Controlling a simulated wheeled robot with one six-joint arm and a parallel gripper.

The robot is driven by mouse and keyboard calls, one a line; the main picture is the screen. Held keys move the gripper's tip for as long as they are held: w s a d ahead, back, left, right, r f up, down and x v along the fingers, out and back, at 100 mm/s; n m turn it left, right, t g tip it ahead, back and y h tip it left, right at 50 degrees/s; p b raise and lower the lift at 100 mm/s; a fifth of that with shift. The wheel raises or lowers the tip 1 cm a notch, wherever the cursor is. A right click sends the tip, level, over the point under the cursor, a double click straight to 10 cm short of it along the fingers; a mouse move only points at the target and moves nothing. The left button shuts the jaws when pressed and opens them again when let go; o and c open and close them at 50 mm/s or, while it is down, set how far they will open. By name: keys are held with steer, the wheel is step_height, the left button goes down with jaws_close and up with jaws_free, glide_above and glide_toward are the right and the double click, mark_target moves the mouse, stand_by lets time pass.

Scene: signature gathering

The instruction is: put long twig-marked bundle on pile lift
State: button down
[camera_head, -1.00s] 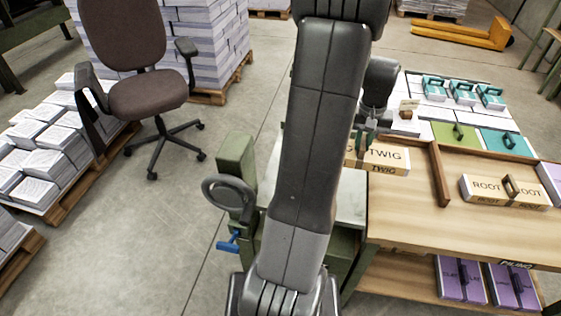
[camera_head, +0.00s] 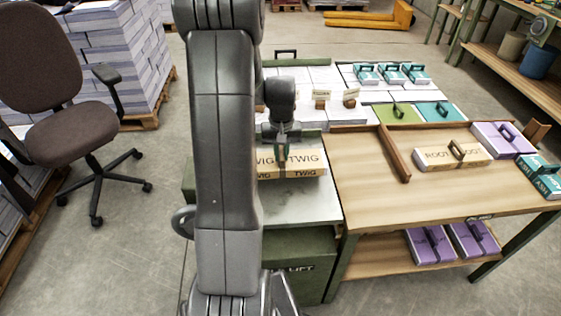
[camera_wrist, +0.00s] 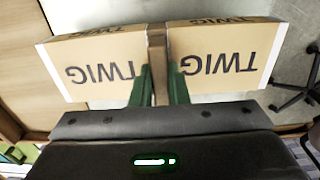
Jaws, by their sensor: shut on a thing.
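The long twig-marked bundle (camera_head: 305,165) is a tan block with TWIG printed on its faces. It shows large and upside down in the wrist view (camera_wrist: 225,55), with a brown handle strap across its middle. My gripper (camera_head: 282,152) is shut on that strap; its green fingers (camera_wrist: 158,85) stand on either side of it. The pile lift is the green cabinet (camera_head: 305,262) with a pale grey top (camera_head: 305,205) and lettering ending in "IFT". The bundle is over the lift's top; I cannot tell whether it touches. My arm hides the bundle's left end and part of the lift.
A wooden table (camera_head: 370,190) with a raised divider (camera_head: 393,153) adjoins the lift on the right. A ROOT bundle (camera_head: 435,158) and purple bundles (camera_head: 500,140) lie on it. White stacks (camera_head: 310,80) stand behind. An office chair (camera_head: 65,120) is at left.

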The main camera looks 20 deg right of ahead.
mark_target(281, 152)
steer(key=shift+f, duration=1.7)
steer(key=shift+f, duration=0.15)
steer(key=c, duration=1.4)
jaws_free()
step_height(281, 152, up, 12)
steer(key=shift+r+p, duration=0.2)
steer(key=shift+p, duration=0.1)
